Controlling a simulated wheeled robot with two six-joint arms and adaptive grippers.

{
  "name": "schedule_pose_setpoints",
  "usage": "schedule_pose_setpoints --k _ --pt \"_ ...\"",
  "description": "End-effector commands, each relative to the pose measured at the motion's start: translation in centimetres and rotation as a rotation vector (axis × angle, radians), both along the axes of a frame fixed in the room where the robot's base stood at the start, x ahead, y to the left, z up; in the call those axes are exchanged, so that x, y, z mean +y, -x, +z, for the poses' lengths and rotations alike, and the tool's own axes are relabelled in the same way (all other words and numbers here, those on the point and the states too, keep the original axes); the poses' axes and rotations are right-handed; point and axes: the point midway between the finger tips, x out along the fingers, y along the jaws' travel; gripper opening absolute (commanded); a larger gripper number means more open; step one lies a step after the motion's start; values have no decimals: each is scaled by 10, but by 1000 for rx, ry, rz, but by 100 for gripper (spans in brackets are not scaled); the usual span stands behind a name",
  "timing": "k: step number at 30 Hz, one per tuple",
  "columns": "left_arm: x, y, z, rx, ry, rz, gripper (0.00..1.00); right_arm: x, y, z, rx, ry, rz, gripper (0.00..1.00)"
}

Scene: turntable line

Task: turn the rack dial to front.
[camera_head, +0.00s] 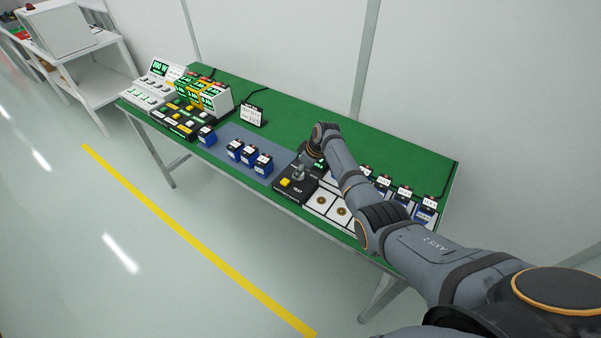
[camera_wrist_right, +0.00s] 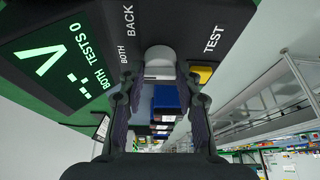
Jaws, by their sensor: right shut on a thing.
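The black test unit (camera_head: 288,193) sits at the front edge of the green table. The rack dial, a light grey knob (camera_wrist_right: 159,58), stands on the unit's panel. My right gripper (camera_head: 300,172) is at the panel, and in the right wrist view its fingers (camera_wrist_right: 160,82) are shut on the dial from both sides. White labels BACK and BOTH show beside the dial; no FRONT label is visible. The dial's pointer cannot be made out. The unit's green display (camera_wrist_right: 60,65) shows BOTH and TESTS 0. My left gripper is not in view.
A yellow TEST button (camera_wrist_right: 202,74) is close to the right finger. Blue batteries (camera_head: 249,156) stand on a grey-blue mat left of the unit. A white tray (camera_head: 318,201) with round marks adjoins it on the right. Meters and button panels (camera_head: 180,118) fill the far left.

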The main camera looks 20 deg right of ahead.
Motion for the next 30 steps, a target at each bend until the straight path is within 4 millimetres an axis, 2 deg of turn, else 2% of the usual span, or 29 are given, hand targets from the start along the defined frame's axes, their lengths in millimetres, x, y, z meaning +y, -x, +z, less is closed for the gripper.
schedule_pose_setpoints --k 1,8,18,24,30 --pt "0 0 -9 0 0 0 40 -1 -1 -4 -2 1 40 2" --pt "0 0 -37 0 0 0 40 -2 -3 -6 -3 1 259 2" --pt "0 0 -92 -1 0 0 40 -2 -4 -8 -4 1 562 2" --pt "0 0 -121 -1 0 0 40 -2 -5 -7 -3 1 696 2" --pt "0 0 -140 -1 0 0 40 -2 -5 -5 -2 1 784 2"
